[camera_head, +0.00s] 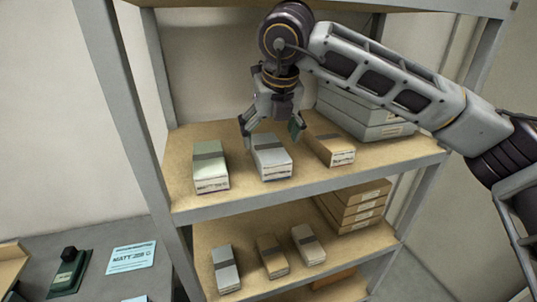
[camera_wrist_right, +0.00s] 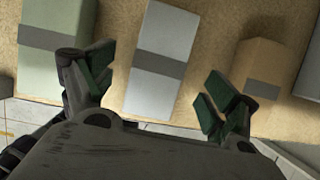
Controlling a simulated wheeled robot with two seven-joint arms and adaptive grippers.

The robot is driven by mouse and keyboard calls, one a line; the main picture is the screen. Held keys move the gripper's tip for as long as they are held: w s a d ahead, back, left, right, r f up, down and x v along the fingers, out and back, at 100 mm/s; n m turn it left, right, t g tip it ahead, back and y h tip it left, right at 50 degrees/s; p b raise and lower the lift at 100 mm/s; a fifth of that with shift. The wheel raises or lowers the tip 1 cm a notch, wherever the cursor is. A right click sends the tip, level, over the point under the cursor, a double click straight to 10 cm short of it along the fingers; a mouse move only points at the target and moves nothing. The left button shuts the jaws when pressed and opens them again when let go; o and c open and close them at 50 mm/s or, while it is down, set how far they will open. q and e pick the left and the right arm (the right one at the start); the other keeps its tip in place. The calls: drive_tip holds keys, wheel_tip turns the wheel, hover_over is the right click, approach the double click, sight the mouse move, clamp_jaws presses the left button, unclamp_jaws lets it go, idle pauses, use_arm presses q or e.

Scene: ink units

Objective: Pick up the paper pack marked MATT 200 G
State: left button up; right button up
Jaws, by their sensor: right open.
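Three paper packs with dark bands lie in a row on the upper shelf (camera_head: 300,172): a pale green one (camera_head: 209,176), a light grey one (camera_head: 273,163) in the middle and a brown one (camera_head: 337,155). Their end labels are too small to read, so I cannot tell which is marked MATT 200 G. My right gripper (camera_head: 270,127) is open and empty above the light grey pack. In the right wrist view its fingers (camera_wrist_right: 157,82) stand either side of the grey pack (camera_wrist_right: 160,65), with gaps on both sides. My left gripper is not in view.
Grey boxes (camera_head: 375,129) are stacked at the right rear of the upper shelf. Three smaller packs (camera_head: 226,280) and stacked brown boxes (camera_head: 358,208) are on the lower shelf. A metal post (camera_head: 123,95) stands at left. A card (camera_head: 131,257) lies on the dark desk.

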sight(269, 146)
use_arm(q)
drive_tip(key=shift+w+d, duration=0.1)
use_arm(e)
drive_tip(key=shift+f, duration=0.1)
drive_tip(key=shift+w+f, duration=0.25)
drive_tip(key=shift+f, duration=0.3)
drive_tip(key=x, duration=0.2)
drive_tip(key=shift+w+a+f+p, duration=0.1)
drive_tip(key=shift+w+f+p, duration=0.05)
drive_tip(key=shift+f+p, duration=0.2)
drive_tip(key=shift+w+f, duration=0.2)
drive_tip(key=shift+f, duration=0.2)
drive_tip(key=c, duration=0.9)
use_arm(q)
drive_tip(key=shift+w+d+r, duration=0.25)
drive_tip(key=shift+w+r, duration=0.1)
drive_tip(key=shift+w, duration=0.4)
use_arm(e)
drive_tip(key=c, duration=0.5)
